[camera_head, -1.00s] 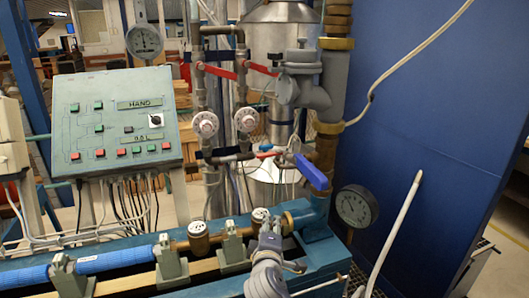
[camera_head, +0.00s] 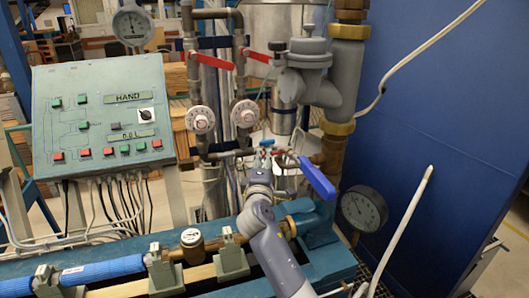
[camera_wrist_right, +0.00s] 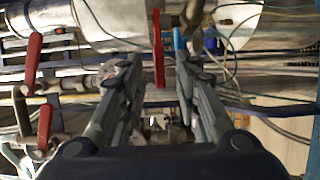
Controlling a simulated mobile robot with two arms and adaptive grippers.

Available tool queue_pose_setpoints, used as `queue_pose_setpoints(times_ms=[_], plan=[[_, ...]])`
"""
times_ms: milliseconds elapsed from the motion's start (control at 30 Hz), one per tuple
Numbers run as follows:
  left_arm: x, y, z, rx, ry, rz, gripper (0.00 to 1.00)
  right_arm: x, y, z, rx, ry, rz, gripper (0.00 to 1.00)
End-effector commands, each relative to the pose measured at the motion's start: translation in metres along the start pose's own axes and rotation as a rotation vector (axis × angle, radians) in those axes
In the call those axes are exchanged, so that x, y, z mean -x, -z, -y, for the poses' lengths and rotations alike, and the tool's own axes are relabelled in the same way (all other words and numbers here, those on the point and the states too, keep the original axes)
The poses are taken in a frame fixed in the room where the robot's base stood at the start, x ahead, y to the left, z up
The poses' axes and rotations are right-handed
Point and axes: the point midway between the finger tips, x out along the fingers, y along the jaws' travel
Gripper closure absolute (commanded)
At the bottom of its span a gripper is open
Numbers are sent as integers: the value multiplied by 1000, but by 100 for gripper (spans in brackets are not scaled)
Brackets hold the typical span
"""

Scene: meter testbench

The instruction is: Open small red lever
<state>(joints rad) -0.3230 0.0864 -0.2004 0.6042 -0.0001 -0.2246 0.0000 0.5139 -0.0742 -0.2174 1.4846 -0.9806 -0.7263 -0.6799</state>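In the right wrist view, a narrow red lever (camera_wrist_right: 158,50) stands upright between the fingertips of my right gripper (camera_wrist_right: 158,62). The fingers are spread, with gaps visible on both sides of the lever. In the head view, my right gripper (camera_head: 262,160) is in front of the lower pipe junction, left of the big blue lever (camera_head: 318,178). It covers most of the small red lever there. Two larger red levers, the left one (camera_head: 218,60) and the right one (camera_head: 256,56), are on the pipes above. My left gripper is not in view.
The control panel (camera_head: 100,115) stands at the left. Two round white dials, left (camera_head: 201,120) and right (camera_head: 245,113), sit above my gripper. A pressure gauge (camera_head: 364,208) and blue wall (camera_head: 440,120) are to the right. The blue bench pipe (camera_head: 105,268) runs below.

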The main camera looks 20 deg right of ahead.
Motion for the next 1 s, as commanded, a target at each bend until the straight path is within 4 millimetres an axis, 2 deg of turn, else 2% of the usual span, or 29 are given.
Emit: queue_pose_setpoints(times_ms=[67,200,300,400,733,867,1000], plan=[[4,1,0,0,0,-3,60,-13,0,-2,2,0,0,70],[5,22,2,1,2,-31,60,-29,0,-1,1,-1,0,70],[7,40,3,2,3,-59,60,-36,0,0,1,0,0,70],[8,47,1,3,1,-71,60,-40,0,0,-1,0,-1,70],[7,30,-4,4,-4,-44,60,-42,0,0,0,0,-1,70],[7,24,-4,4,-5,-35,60,-42,0,0,0,0,-1,99],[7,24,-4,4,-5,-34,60,-42,0,0,0,0,-1,100]])
